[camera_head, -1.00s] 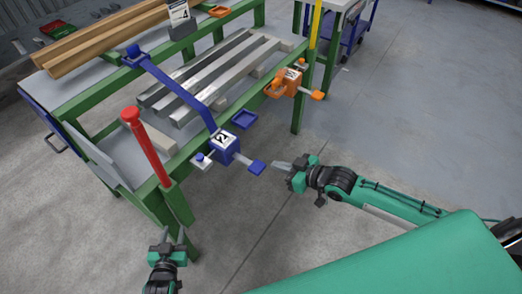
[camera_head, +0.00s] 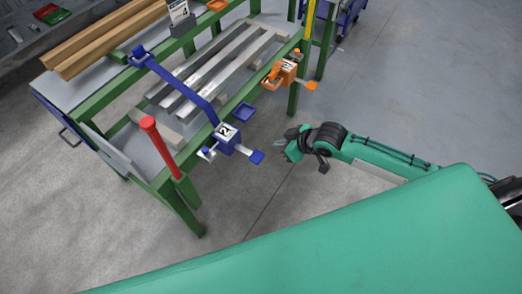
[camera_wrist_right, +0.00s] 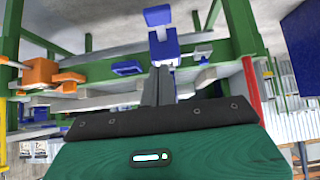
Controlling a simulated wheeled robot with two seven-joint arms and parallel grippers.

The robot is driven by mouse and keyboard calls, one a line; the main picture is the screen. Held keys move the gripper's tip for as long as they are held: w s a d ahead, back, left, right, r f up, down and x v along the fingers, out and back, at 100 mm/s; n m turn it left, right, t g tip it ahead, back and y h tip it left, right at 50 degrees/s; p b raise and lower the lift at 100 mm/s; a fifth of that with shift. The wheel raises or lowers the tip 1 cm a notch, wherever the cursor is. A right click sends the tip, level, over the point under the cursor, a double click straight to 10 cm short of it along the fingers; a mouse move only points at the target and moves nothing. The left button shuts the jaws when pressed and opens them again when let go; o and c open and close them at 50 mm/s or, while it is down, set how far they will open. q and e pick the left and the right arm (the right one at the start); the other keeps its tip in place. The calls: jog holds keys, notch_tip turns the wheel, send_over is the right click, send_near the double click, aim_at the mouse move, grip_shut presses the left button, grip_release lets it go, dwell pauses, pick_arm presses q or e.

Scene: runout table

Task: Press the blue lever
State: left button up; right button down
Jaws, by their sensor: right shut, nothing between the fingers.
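The blue lever (camera_head: 257,157) is a short arm with a flat blue paddle. It sticks out from a blue box marked 2 (camera_head: 225,138) on the green table frame. My right gripper (camera_head: 281,145) is shut and empty, just right of the paddle, with a small gap in the head view. Its closed fingers (camera_wrist_right: 160,84) point toward the paddle in the wrist view; whether they touch it I cannot tell. My left gripper is not in view.
An orange box with a lever (camera_head: 285,75) sits farther along the frame. A red post (camera_head: 157,140) stands at the near corner. A blue tray (camera_head: 243,112) lies beside the blue box. Metal bars (camera_head: 215,75) lie on the table. The floor at right is clear.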

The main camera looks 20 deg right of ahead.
send_over(255, 153)
jog(key=s+d, duration=0.2)
jog(key=s, duration=0.1)
notch_tip(255, 153, down, 7)
jog(key=shift+w+a+r, duration=0.1)
jog(key=shift+w+r, duration=0.05)
jog(key=shift+r, duration=0.05)
notch_tip(255, 153, down, 4)
jog(key=shift+w+a+r, duration=0.1)
jog(key=shift+w+r, duration=0.05)
jog(key=shift+r, duration=0.1)
jog(key=shift+f, duration=0.45)
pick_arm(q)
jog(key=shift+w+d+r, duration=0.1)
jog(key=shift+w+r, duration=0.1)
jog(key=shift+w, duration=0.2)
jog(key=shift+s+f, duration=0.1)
pick_arm(e)
jog(key=shift+f, duration=0.15)
